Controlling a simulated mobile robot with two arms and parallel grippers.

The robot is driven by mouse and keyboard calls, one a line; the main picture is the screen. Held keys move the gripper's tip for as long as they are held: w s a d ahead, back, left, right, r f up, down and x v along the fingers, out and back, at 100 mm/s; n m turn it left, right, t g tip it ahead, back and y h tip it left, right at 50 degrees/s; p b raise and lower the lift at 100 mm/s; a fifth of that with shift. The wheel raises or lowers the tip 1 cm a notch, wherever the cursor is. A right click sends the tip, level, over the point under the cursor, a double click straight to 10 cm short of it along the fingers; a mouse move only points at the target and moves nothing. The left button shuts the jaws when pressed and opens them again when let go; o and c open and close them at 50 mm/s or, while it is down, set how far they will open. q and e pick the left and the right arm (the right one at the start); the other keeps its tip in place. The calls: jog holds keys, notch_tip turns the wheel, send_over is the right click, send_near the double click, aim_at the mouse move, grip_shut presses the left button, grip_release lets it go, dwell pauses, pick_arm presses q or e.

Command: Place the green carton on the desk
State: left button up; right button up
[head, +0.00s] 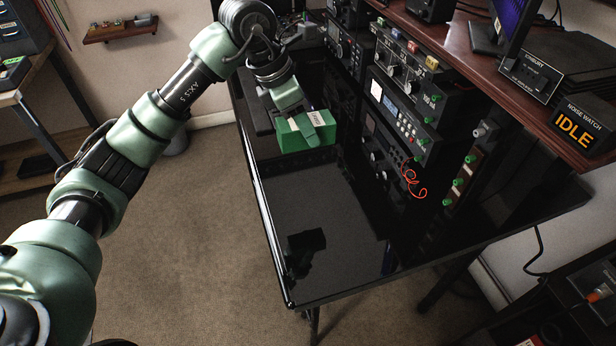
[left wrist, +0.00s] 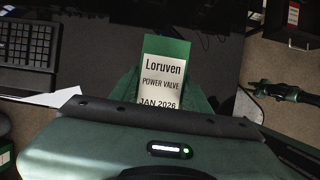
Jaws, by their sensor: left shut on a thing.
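The green carton (head: 293,139) is in my left gripper (head: 302,124), over the back left part of the glossy black desk (head: 310,205). The gripper comes down on it from above and is shut on it. In the left wrist view the carton (left wrist: 166,46) shows its green top edge and a white label reading "Loruven POWER VALVE JAN 2026". The gripper body covers its lower part there. I cannot tell whether its underside touches the desk. My right gripper is not in view.
Radio equipment (head: 400,100) with knobs lines the right side of the desk, with a coiled red wire (head: 413,186) near it. A dark keyboard (left wrist: 27,42) lies left of the carton in the wrist view. The front part of the desk is clear.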

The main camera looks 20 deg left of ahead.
pick_arm(q)
notch_tip(320, 180, down, 20)
jog(key=shift+s+r+p, duration=0.1)
jog(key=shift+r+p, duration=0.15)
jog(key=shift+p, duration=0.4)
jog(key=shift+f, duration=0.1)
jog(key=o, duration=1.5)
jog(key=v, duration=1.2)
jog(key=shift+b, duration=0.35)
jog(key=shift+a, duration=0.1)
